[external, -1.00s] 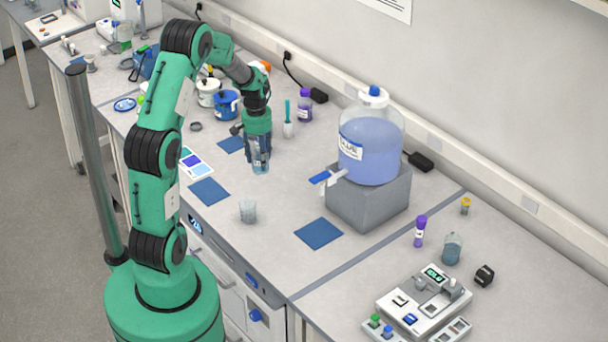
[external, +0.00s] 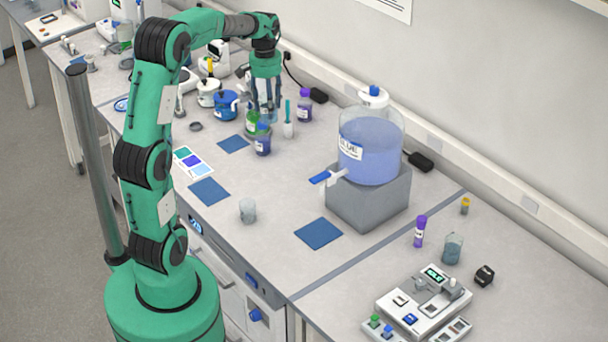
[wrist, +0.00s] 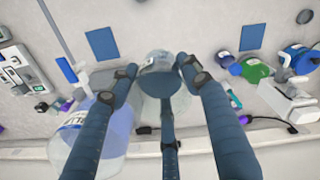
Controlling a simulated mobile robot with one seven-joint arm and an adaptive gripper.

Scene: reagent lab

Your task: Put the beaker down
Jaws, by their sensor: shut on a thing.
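My gripper (external: 266,98) is raised over the back of the bench, in front of the wall, with its fingers pointing down. In the wrist view my gripper (wrist: 160,70) is shut on a clear beaker (wrist: 160,82) with dark bluish contents, held between the fingers. In the external view the held beaker is hard to make out behind the fingers.
Blue mats (external: 318,233), (external: 209,192) and (external: 233,144) lie on the bench. A large carboy (external: 371,145) stands on a grey block to the right. A green bottle (external: 252,123), dark bottle (external: 263,140) and purple-capped bottle (external: 305,106) stand near my gripper.

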